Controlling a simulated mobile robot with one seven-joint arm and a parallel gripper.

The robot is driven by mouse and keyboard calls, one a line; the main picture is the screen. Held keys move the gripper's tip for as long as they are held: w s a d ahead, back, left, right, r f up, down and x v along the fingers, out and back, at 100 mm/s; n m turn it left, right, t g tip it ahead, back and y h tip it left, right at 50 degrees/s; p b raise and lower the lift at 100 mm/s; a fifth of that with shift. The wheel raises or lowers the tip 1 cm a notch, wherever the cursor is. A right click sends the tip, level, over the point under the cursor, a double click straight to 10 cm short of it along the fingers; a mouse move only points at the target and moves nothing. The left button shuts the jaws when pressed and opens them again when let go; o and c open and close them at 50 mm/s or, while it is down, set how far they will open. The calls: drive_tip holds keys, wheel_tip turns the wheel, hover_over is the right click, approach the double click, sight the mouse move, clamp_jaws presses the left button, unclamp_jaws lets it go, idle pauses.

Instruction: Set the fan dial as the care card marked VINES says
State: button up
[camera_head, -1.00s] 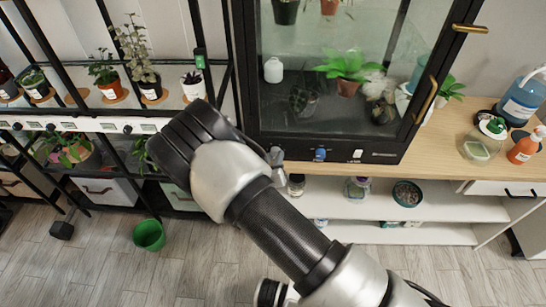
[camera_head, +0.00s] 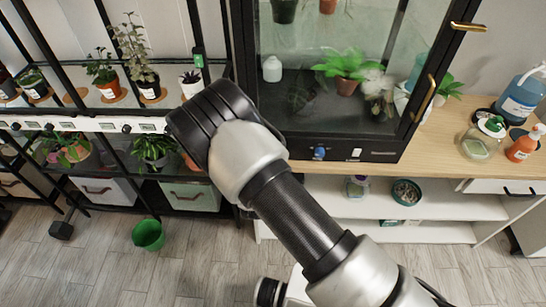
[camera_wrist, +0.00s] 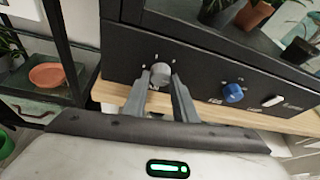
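A grey round dial (camera_wrist: 160,74) with pale marks around it sits on the cabinet's black front panel in the wrist view. My gripper (camera_wrist: 159,80) is open, with one finger on each side of the dial. I cannot tell whether the fingers touch it, and its pointer setting is not clear. A blue knob (camera_wrist: 233,93) and a white switch (camera_wrist: 272,101) lie to its right; the blue knob also shows in the head view (camera_head: 319,153). There my arm hides the grey dial. I can read no card marked VINES.
The glass cabinet (camera_head: 335,75) stands on a wooden counter (camera_head: 440,150). Bottles and a jar (camera_head: 480,143) are at the right. A black plant rack (camera_head: 110,115) with pots is at the left. A green bucket (camera_head: 147,234) stands on the floor.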

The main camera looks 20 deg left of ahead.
drive_tip(key=o, duration=0.4)
drive_tip(key=v, duration=1.7)
drive_tip(key=shift+s+r, duration=0.1)
drive_tip(key=shift+s, duration=0.05)
